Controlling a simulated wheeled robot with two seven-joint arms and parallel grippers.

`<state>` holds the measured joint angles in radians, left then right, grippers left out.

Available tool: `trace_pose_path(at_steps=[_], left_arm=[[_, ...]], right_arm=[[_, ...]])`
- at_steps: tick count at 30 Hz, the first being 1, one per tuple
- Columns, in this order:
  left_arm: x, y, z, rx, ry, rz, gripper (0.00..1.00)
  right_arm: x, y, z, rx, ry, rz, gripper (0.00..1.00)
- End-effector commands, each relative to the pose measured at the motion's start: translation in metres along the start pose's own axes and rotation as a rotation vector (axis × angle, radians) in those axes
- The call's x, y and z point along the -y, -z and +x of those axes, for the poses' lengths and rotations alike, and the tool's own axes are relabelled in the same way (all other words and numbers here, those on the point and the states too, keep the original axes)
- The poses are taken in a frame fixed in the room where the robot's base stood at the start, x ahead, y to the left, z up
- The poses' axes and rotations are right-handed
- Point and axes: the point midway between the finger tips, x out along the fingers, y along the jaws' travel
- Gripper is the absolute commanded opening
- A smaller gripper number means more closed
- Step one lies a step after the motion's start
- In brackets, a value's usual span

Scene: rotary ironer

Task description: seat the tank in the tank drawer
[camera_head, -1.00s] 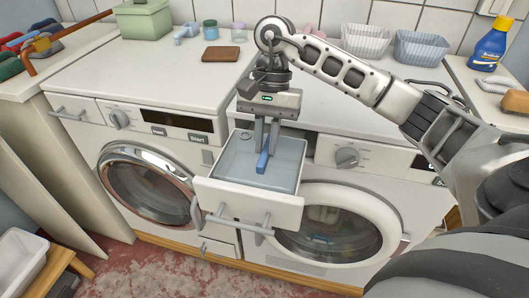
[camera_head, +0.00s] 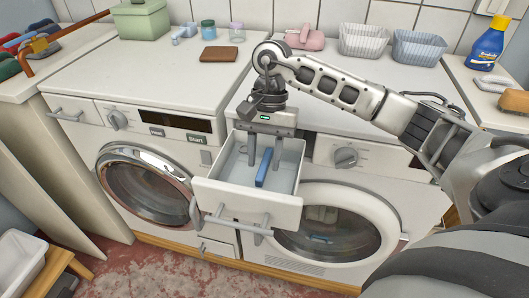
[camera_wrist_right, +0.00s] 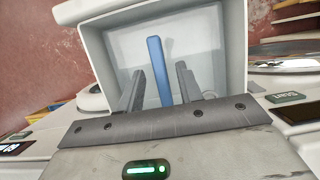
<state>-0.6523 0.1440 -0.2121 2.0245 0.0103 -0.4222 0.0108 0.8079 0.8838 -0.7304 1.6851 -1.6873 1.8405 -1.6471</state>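The tank drawer (camera_head: 248,203) is pulled out between the two machine fronts, and its white walls also show in the wrist view (camera_wrist_right: 236,45). The tank's blue handle (camera_head: 263,167) stands up inside the drawer; in the wrist view the blue handle (camera_wrist_right: 159,70) lies between my fingers with gaps on both sides. The tank's pale body is low in the drawer and hard to tell from the drawer floor. My right gripper (camera_head: 264,165) is open, its fingers reaching down into the drawer around the handle. My left gripper is not in view.
Two front-loading machines with round doors (camera_head: 146,180) stand side by side. Their white top (camera_head: 150,70) holds a brown block (camera_head: 219,54), a green box (camera_head: 142,18), small jars and baskets (camera_head: 418,48). A white bin (camera_head: 18,258) stands at the lower left.

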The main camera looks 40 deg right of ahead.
Motion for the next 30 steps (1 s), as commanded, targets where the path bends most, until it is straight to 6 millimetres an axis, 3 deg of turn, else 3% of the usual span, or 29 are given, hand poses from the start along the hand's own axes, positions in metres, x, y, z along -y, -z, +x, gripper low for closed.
trace_pose_path(at_steps=[7,14,21,30], left_arm=[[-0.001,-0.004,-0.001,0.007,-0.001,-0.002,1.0],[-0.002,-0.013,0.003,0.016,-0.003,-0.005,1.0],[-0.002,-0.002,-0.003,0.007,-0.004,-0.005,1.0],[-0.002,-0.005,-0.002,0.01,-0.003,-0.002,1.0]], right_arm=[[0.001,0.0,-0.019,-0.004,0.004,0.001,0.36],[0.001,0.0,-0.07,-0.004,0.006,0.001,0.36],[0.0,-0.001,-0.113,-0.003,0.002,0.002,0.36],[0.0,-0.001,-0.123,0.0,0.0,0.001,0.36]])
